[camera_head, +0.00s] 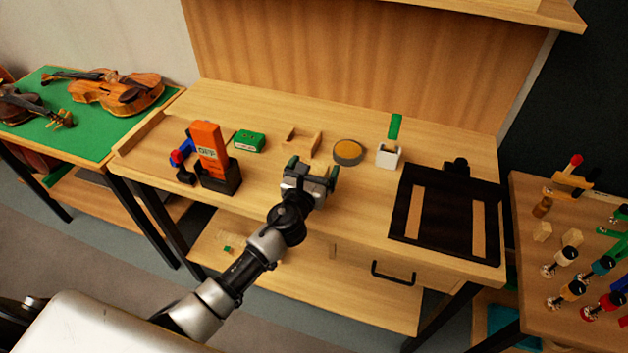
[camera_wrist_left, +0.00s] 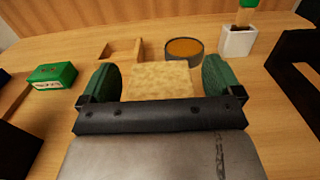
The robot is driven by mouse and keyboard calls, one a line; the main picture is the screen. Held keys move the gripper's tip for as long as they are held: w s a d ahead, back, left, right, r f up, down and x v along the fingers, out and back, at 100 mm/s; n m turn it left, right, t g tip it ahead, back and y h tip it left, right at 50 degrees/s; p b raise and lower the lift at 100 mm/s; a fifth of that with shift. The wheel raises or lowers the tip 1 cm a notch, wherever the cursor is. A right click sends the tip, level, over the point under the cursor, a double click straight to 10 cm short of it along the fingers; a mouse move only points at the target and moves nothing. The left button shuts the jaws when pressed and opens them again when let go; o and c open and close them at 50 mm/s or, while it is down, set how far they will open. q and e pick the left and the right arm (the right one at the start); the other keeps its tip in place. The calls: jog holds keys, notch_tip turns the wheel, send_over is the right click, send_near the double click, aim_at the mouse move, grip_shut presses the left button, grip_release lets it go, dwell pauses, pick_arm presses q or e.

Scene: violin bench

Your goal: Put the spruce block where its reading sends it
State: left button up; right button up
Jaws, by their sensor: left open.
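A pale wood block (camera_wrist_left: 158,80), which looks like the spruce block, lies between the two green-padded fingers of my left gripper (camera_wrist_left: 160,84) in the left wrist view. The fingers are open, with a gap on at least the left side of the block. My right gripper is not in view.
Behind the gripper are a green box (camera_head: 249,141), a small wooden corner piece (camera_head: 302,141), a round amber tin (camera_head: 348,152) and a white cup (camera_head: 388,156) with a green-handled tool. A black board (camera_head: 447,213) with wood strips lies right. Violins rest on the left table.

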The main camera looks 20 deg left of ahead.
pick_arm(q)
jog(key=shift+c, duration=0.2)
jog(key=shift+r, duration=0.1)
jog(key=c, duration=1.1)
